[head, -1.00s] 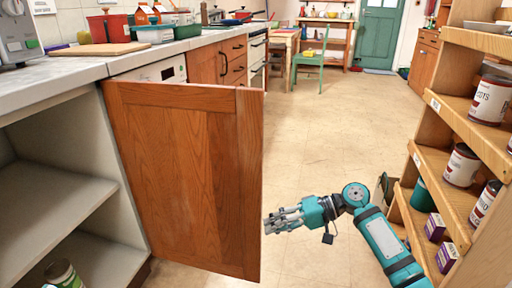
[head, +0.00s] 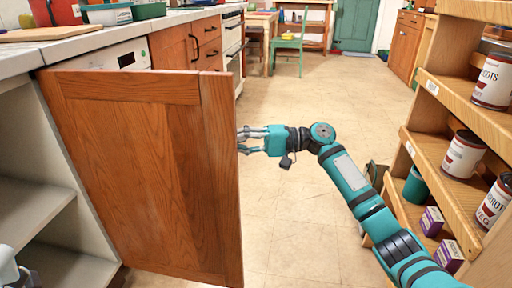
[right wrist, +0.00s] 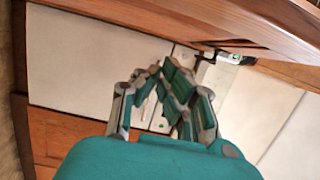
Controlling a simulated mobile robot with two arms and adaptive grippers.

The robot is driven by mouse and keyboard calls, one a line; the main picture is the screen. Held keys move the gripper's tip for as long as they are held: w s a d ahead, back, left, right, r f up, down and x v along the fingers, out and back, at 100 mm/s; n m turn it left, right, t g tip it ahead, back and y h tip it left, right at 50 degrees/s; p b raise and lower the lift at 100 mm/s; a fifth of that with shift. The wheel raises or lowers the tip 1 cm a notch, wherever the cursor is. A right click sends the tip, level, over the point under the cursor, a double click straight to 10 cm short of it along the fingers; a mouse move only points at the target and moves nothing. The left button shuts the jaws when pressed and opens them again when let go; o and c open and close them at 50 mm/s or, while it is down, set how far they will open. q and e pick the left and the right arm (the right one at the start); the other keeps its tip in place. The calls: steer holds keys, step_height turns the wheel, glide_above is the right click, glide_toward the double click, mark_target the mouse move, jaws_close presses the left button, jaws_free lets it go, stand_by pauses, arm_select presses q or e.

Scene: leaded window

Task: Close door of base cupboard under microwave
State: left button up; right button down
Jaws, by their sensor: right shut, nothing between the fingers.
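The wooden cupboard door (head: 135,170) stands swung open across the left half of the head view, its hinge side at the left by the counter. The open base cupboard (head: 35,205) shows its pale shelves left of it. My right gripper (head: 241,141) is shut and empty at the door's free edge, its fingertips partly hidden behind that edge. In the right wrist view the shut fingers (right wrist: 168,88) lie below the door's wood (right wrist: 235,22); I cannot tell if they touch it. A grey piece at the lower left seems part of my left gripper (head: 8,266); its fingers are not clear.
A white appliance (head: 122,60) stands behind the door under the counter (head: 95,40). A wooden shelf unit (head: 468,100) with cans and boxes stands close on the right, beside my right arm. Bare floor (head: 310,200) lies between, and a green chair (head: 288,50) is farther back.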

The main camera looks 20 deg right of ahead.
mark_target(228, 152)
steer(key=shift+s+a+b, duration=0.3)
steer(key=shift+s+a, duration=0.35)
steer(key=shift+s, duration=0.15)
steer(key=shift+s+a+b, duration=0.3)
steer(key=shift+s+a, duration=0.3)
steer(key=shift+s, duration=0.2)
